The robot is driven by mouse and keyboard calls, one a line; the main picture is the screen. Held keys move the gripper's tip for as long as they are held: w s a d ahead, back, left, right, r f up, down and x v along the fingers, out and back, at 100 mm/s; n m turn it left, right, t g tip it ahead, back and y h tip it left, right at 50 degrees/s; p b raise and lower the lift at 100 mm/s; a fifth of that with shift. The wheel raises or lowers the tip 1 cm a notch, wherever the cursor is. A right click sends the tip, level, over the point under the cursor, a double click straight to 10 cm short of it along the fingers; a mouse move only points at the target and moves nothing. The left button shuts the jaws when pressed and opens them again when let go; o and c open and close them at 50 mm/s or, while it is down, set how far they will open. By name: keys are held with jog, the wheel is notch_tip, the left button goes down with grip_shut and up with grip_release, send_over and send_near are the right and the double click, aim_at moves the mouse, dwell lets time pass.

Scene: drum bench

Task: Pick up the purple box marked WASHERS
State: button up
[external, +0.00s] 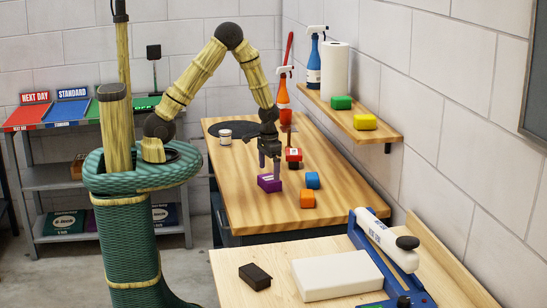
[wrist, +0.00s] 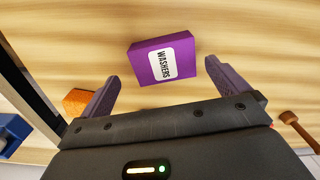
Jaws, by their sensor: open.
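The purple box (external: 267,184) with a white label lies on the wooden bench in the external view. In the wrist view the purple box (wrist: 148,60) shows its label reading WASHERS. My gripper (external: 270,160) is above the box, pointing down. In the wrist view my gripper (wrist: 160,78) is open and empty, its two fingers spread wide. The box lies ahead of the fingers, roughly centred between them, and does not appear to be held. The exact height of the fingertips over the box is hard to tell.
A blue block (external: 312,180), an orange block (external: 307,200) and a red box (external: 293,155) sit near the purple box. A white-lidded jar (external: 225,137) stands farther back. A wall shelf (external: 345,117) overhangs the right side. The bench front (external: 250,222) is clear.

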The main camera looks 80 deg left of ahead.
aim_at(269, 178)
jog(key=shift+w+a+f+p, duration=0.15)
jog(key=shift+f+p, duration=0.25)
jog(key=shift+f, duration=0.9)
jog(key=shift+s+a+f+p, duration=0.1)
jog(key=shift+f+p, duration=0.25)
jog(key=shift+f, duration=0.95)
jog(key=c, duration=0.9)
